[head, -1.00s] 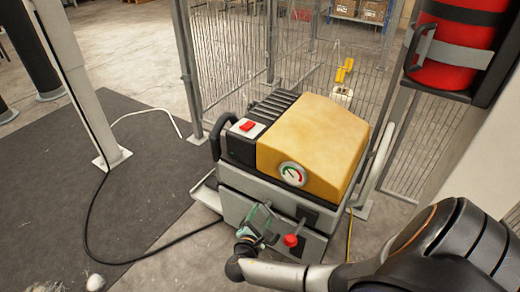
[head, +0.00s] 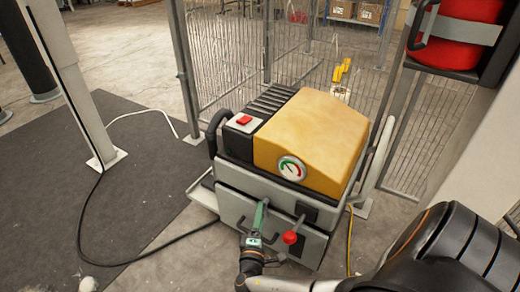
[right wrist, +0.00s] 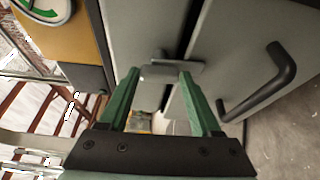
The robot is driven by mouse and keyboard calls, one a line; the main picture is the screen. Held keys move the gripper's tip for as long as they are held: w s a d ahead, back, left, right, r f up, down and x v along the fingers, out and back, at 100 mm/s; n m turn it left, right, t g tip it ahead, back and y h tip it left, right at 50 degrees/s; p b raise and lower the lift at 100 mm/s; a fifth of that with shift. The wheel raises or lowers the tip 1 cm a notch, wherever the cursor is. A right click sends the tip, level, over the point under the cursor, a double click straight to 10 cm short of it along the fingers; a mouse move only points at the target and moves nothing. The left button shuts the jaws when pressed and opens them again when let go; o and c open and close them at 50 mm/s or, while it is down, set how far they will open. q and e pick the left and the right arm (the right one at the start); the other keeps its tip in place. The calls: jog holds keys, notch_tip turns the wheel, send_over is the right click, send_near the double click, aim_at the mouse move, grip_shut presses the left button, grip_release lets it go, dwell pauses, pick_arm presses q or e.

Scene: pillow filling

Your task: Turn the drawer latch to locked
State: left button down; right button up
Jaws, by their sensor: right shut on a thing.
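The drawer latch (right wrist: 172,72) shows in the right wrist view as a small grey tab across the dark gap between two grey front panels. My right gripper (right wrist: 160,74) has its green fingertips on either side of the tab and is shut on it. In the head view the right gripper (head: 263,205) reaches up to the front of the machine, and the latch is hidden behind its fingers. The grey drawer front (head: 232,207) is flush with the machine, as far as I can tell. A black handle (right wrist: 262,82) shows right of the fingers. My left gripper is not in view.
The machine has a tan hood (head: 315,140), a round gauge (head: 291,168) and a red switch (head: 243,120). A red-knobbed lever (head: 290,237) stands just right of my gripper. A black cable (head: 140,262) crosses the floor. A wire fence (head: 235,60) stands behind.

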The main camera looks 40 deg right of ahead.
jog(key=shift+f+m, duration=0.1)
jog(key=shift+m, duration=0.2)
dwell(0.4)
jog(key=o, duration=1.4)
jog(key=shift+a, duration=0.1)
